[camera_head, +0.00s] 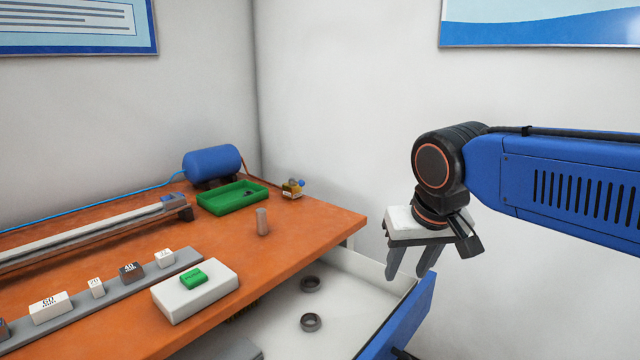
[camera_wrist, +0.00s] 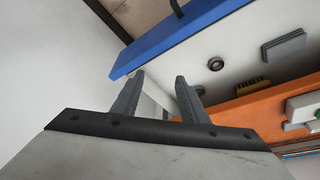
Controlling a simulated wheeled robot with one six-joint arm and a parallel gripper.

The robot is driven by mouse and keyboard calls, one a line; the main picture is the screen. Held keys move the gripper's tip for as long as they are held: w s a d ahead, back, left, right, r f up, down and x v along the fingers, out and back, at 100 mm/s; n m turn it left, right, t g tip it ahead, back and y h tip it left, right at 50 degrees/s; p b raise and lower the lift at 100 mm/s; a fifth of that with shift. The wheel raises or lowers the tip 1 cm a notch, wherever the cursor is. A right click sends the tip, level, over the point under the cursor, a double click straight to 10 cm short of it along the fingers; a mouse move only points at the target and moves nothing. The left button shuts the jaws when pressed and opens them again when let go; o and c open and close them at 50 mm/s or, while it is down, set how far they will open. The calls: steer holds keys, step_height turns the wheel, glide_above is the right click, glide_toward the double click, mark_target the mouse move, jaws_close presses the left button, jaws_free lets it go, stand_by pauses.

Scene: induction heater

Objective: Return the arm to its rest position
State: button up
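My gripper (camera_head: 408,274) hangs at the end of my blue arm in the head view, pointing down. It is to the right of the orange table (camera_head: 330,222), beside the open drawer (camera_head: 372,268) with its blue front. In the wrist view the two grey fingers of my gripper (camera_wrist: 160,85) are spread apart, with nothing between them. The fingers look close to the drawer's wall in the picture, but I cannot tell whether they touch it.
Two dark rings (camera_head: 311,322) lie in the drawer. On the table are a white box with a green block (camera_head: 194,278), a green tray (camera_head: 233,197), a grey cylinder (camera_head: 262,221), a blue tank (camera_head: 212,162) and a rail with labelled blocks (camera_head: 131,272). White wall stands behind.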

steer(key=s+d+f+m, duration=0.1)
steer(key=s+d+f, duration=1.1)
steer(key=s, duration=0.1)
steer(key=shift+d+f+t, duration=0.3)
steer(key=shift+f, duration=0.1)
